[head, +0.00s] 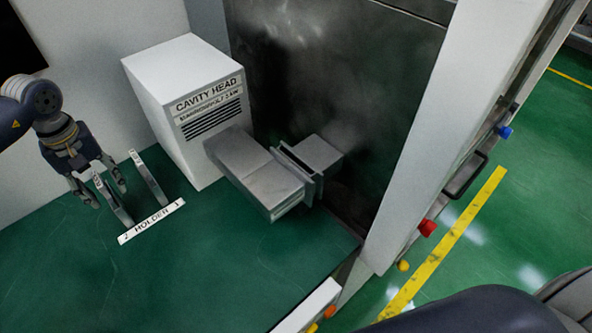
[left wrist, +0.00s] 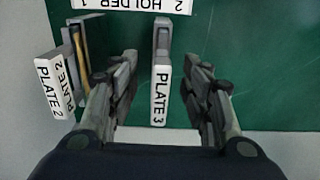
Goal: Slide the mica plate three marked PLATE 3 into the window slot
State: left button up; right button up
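In the left wrist view, the mica plate three (left wrist: 161,95), with its white PLATE 3 label, stands between the fingers of my left gripper (left wrist: 158,78). The fingers are open, with a gap on both sides of the plate. In the head view my left gripper (head: 102,188) points down around the nearer-left plate (head: 113,203) at the holder (head: 150,222). Another plate, marked PLATE 2 (left wrist: 50,88), stands beside it, outside the fingers. The window slot (head: 297,164) is the narrow gap between flanges of the grey waveguide, well to the right. My right gripper is out of view.
The white CAVITY HEAD box (head: 190,105) stands behind and right of the holder, joined to the grey waveguide (head: 255,172). A dark metal panel (head: 340,90) rises behind the waveguide. The green bench top (head: 200,275) is clear in front.

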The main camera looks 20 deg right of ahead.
pick_arm(q)
grip_shut()
jog(key=shift+r, duration=0.2)
jog(key=shift+r+p, duration=1.7)
jog(key=shift+r, duration=1.15)
